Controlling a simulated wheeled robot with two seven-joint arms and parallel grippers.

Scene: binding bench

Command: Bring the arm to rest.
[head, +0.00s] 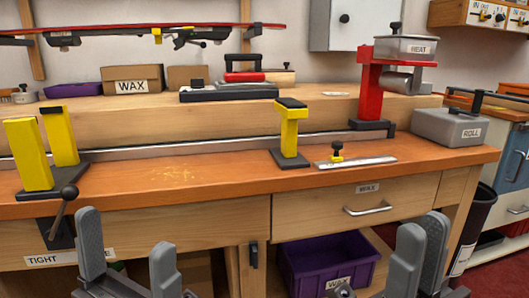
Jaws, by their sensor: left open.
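My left gripper (128,256) is at the lower left of the head view, in front of the bench. Its two grey fingers point up and stand well apart, with nothing between them. My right gripper (421,256) is at the lower right, in front of the drawer side of the bench. Its two grey fingers overlap in this view, so the gap between them is hard to judge. I see no object held in it. Neither gripper appears to touch the bench (230,180).
A yellow-posted vise (33,155) with a black knob lever juts from the bench's left front. A purple bin (325,262) sits underneath. A dark bin (470,235) stands right.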

